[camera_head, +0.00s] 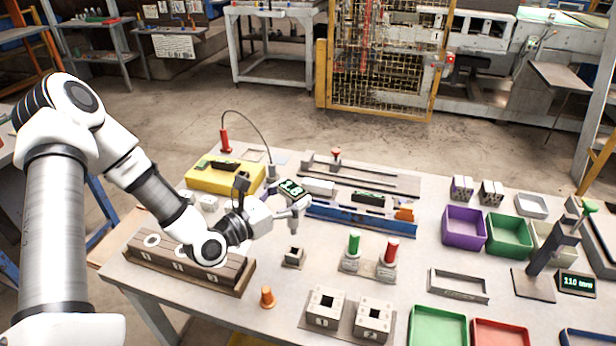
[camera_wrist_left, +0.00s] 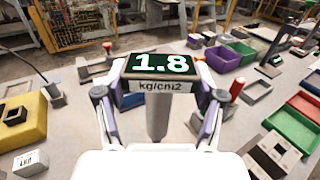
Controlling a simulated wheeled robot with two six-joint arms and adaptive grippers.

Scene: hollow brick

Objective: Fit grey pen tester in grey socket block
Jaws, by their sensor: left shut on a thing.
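My left gripper (camera_head: 287,210) is shut on the grey pen tester (camera_head: 293,224). The tester's display reads 1.8, and its shaft hangs roughly upright below the fingers. In the left wrist view the tester (camera_wrist_left: 157,118) sits between the two fingers, with kg/cm2 under its display. The grey socket block (camera_head: 293,260) is a small block with a dark square hole on top. It stands on the table just below the tester in the head view, with a visible gap between them. The block is hidden in the wrist view. My right gripper is not in view.
A wooden rack (camera_head: 190,262) with round holes lies at left, and an orange cone (camera_head: 267,297) is in front. Two square-holed blocks (camera_head: 325,306) sit at the front. Green and red handled pieces (camera_head: 390,252) stand to the right. A blue rail (camera_head: 360,220) lies behind.

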